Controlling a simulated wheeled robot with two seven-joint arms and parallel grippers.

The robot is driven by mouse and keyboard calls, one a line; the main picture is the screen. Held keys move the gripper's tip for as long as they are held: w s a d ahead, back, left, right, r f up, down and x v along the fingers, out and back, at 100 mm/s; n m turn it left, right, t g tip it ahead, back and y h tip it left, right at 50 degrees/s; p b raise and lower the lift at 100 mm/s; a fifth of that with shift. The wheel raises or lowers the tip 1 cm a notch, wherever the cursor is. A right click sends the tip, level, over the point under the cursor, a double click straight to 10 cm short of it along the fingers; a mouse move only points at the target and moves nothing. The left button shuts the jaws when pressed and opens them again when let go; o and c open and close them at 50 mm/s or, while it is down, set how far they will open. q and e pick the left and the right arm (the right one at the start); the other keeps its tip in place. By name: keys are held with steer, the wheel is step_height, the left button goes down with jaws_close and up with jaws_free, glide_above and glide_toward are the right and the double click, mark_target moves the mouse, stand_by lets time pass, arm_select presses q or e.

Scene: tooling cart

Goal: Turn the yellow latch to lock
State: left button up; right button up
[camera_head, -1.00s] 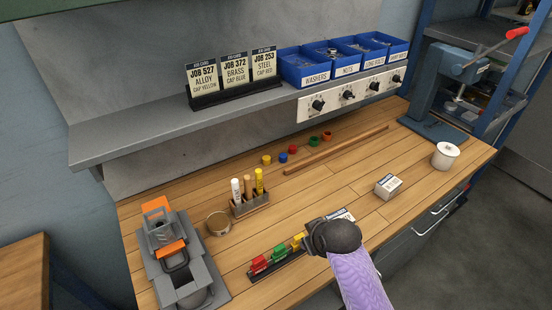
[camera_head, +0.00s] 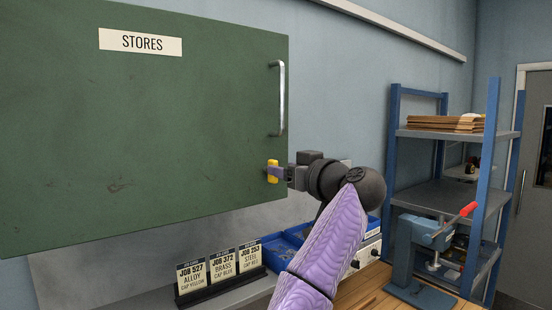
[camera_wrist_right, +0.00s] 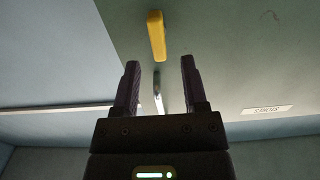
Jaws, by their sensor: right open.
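The yellow latch (camera_head: 271,171) is a small upright bar at the lower right edge of the green cabinet door (camera_head: 150,125), below its metal handle. My right gripper (camera_head: 281,172) points left at the latch in the head view, its fingertips overlapping it there. In the right wrist view the latch (camera_wrist_right: 157,36) lies just beyond the fingertips, lined up with the gap of my right gripper (camera_wrist_right: 160,64). The fingers are apart with nothing between them. I cannot tell whether a finger touches the latch. My left gripper is out of view.
The metal door handle (camera_head: 282,98) stands out just above the latch. Below are a shelf with job cards (camera_head: 220,268) and blue bins (camera_head: 283,251). The space left of the gripper is closed by the door.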

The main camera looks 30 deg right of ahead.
steer(key=w, duration=0.3)
steer(key=shift+p, duration=0.35)
steer(key=shift+s, duration=0.1)
steer(key=shift+c, duration=0.3)
jaws_close()
